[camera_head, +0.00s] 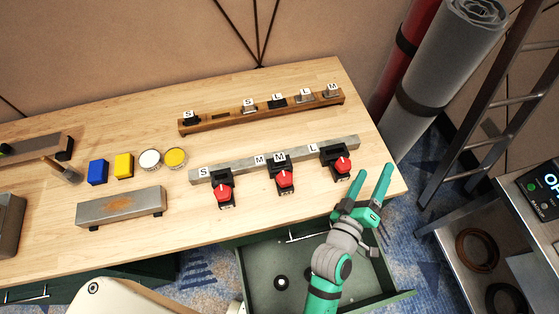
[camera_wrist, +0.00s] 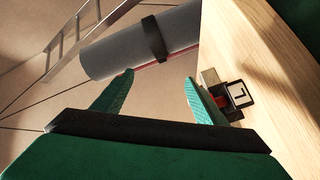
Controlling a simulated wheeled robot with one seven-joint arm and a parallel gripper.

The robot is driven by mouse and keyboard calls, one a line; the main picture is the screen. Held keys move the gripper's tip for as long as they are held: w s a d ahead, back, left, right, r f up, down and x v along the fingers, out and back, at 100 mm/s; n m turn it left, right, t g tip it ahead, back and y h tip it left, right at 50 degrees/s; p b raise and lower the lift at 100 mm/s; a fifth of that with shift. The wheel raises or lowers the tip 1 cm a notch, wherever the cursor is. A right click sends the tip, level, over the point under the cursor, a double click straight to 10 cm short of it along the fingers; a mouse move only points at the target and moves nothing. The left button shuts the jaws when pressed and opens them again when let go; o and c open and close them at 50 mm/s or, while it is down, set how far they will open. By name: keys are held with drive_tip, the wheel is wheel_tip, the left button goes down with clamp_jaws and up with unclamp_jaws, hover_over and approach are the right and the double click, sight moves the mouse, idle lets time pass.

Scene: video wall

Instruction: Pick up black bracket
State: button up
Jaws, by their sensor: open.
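Three black brackets with red knobs sit along a grey metal bar (camera_head: 240,166) on the workbench: a left one (camera_head: 221,178), a middle one (camera_head: 283,168) and a right one (camera_head: 334,153). More small black pieces sit on the wooden rail behind, including one at its left end (camera_head: 191,121) and one near its right part (camera_head: 278,102). I cannot tell which one the task names. My gripper (camera_head: 373,170) is open and empty, right of the right bracket, near the bench's right edge.
A wooden rail (camera_head: 225,121) with lettered pieces runs along the back. Blue (camera_head: 98,172) and yellow (camera_head: 124,166) blocks, two round tins and a grey block (camera_head: 121,208) are at left. An open green drawer (camera_head: 262,264) is below; a grey roll (camera_head: 440,80) and ladder stand right.

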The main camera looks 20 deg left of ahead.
drive_tip(key=w+d+r+m+g+h, duration=0.3)
drive_tip(key=w+r+h, duration=0.1)
drive_tip(key=w+r, duration=0.25)
drive_tip(key=w+d+r+m+g+h, duration=0.3)
drive_tip(key=w+r+h, duration=0.2)
drive_tip(key=r, duration=0.3)
drive_tip(key=n+g+y, duration=0.3)
drive_tip(key=g+y, duration=0.8)
drive_tip(key=y, duration=0.1)
approach(279, 157)
drive_tip(key=shift+w+d, duration=0.15)
drive_tip(key=shift+w, duration=0.35)
drive_tip(key=f, duration=1)
drive_tip(key=shift+s+f, duration=0.3)
drive_tip(key=shift+s, duration=0.05)
drive_tip(key=c, duration=1.3)
